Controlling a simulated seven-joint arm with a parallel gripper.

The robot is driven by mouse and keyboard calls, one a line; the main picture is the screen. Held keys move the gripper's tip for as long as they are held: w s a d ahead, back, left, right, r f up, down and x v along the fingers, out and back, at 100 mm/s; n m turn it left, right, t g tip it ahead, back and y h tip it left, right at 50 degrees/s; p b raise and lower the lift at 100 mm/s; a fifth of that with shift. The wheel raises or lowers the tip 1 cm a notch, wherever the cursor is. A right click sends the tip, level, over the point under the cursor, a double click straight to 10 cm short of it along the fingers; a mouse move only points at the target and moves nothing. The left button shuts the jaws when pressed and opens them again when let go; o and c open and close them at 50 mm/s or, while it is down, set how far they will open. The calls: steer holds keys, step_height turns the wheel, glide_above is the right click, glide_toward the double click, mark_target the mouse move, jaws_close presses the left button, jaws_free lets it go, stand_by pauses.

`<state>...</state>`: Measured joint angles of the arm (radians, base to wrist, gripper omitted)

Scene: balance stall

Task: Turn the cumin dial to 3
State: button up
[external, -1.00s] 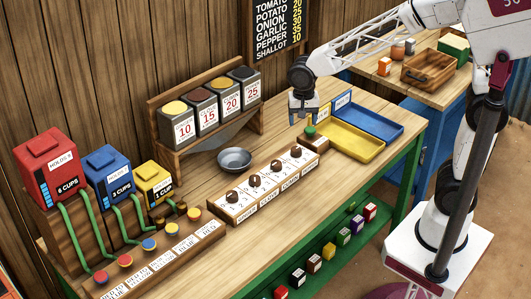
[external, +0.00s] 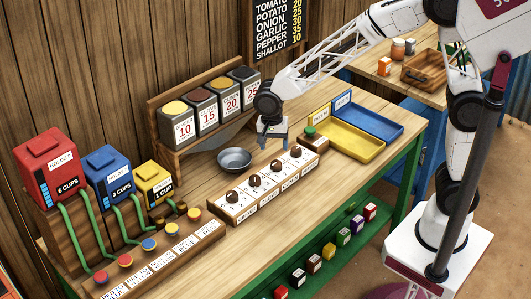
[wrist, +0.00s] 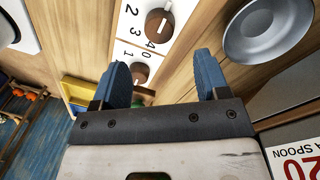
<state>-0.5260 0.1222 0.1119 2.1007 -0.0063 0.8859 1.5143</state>
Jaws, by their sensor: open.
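The dial panel (external: 240,213) is a low wooden box with a white face and a row of brown round dials, numbers printed around each. The cumin dial (external: 276,166) appears to be the third from the left, by its small front label; its setting is too small to read. My gripper (external: 272,143) is open and empty, pointing down above the table just behind the panel's right half. In the wrist view my gripper (wrist: 163,66) has both blue fingers apart. Two brown dials show there, one ahead (wrist: 159,24) and one by the left finger (wrist: 140,73); their names are not visible.
A grey metal bowl (external: 235,160) stands left of my gripper. The spice canister rack (external: 187,147) is behind. A green button block (external: 310,136) and yellow and blue trays (external: 358,143) lie to the right. Coloured dispensers (external: 107,172) stand at the left.

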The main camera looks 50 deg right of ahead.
mark_target(276, 162)
steer(key=shift+f, duration=0.1)
steer(key=shift+s+d+f, duration=0.1)
steer(key=shift+s+f, duration=0.05)
steer(key=shift+f, duration=1.75)
steer(key=shift+s+d+f, duration=0.1)
steer(key=shift+f, duration=1.8)
steer(key=c, duration=0.9)
